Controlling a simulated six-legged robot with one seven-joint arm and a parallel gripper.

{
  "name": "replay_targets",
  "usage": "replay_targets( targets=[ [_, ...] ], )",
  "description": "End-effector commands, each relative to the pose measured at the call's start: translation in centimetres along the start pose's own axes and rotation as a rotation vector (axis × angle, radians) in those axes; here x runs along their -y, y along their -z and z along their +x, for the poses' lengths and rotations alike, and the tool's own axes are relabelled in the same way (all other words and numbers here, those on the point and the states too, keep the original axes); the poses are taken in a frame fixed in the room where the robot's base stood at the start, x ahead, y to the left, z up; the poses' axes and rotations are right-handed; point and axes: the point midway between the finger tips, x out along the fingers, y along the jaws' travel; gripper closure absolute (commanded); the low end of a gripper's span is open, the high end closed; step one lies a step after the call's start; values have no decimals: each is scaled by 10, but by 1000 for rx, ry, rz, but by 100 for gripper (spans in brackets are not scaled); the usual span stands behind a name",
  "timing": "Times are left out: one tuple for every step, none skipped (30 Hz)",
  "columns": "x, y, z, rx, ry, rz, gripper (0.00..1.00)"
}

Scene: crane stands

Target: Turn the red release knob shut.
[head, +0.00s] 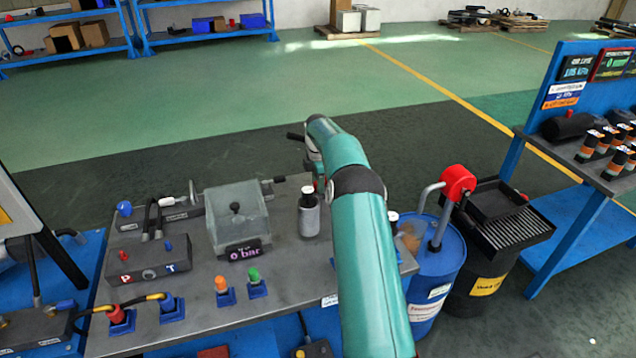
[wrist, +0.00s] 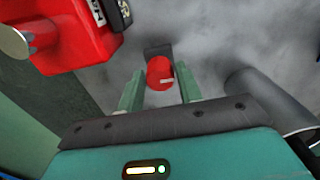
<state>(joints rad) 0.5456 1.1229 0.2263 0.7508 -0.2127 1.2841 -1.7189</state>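The red release knob (wrist: 160,72) is a small round cap with a pale mark on its right side, seen in the wrist view. It sits by a dark block on a grey surface. My gripper (wrist: 160,84) has its two green fingers spread, one on each side of the knob. A thin gap seems to show beside the knob, and I cannot tell whether either finger touches it. In the head view my teal arm reaches over the bench, and the fingers and the knob are hidden behind it.
A red housing (wrist: 75,35) stands close at upper left in the wrist view; a dark cylinder (wrist: 268,98) lies at right. On the bench (head: 185,335) are a clear-covered box (head: 237,215) with a "0 bar" display (head: 244,252) and a dark bottle (head: 309,213). A blue drum (head: 436,275) stands right.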

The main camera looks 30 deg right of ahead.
Motion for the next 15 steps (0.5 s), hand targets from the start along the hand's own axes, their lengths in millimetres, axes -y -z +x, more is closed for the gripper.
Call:
replay_targets(
  targets=[
    [0,0,0,0,0,0,54],
    [0,0,0,0,0,0,48],
    [0,0,0,0,0,0,48],
    [0,0,0,0,0,0,48],
    [0,0,0,0,0,1,48],
    [0,0,0,0,0,1,48],
    [0,0,0,0,0,1,48],
    [0,0,0,0,0,1,48],
    [0,0,0,0,0,1,48],
    [0,0,0,0,0,1,48],
    [0,0,-1,0,0,1,48],
    [0,0,-3,0,0,1,48],
    [0,0,-5,0,-1,1,48],
    [0,0,-7,0,-1,1,48],
    [0,0,-12,0,-1,1,48]
  ],
)
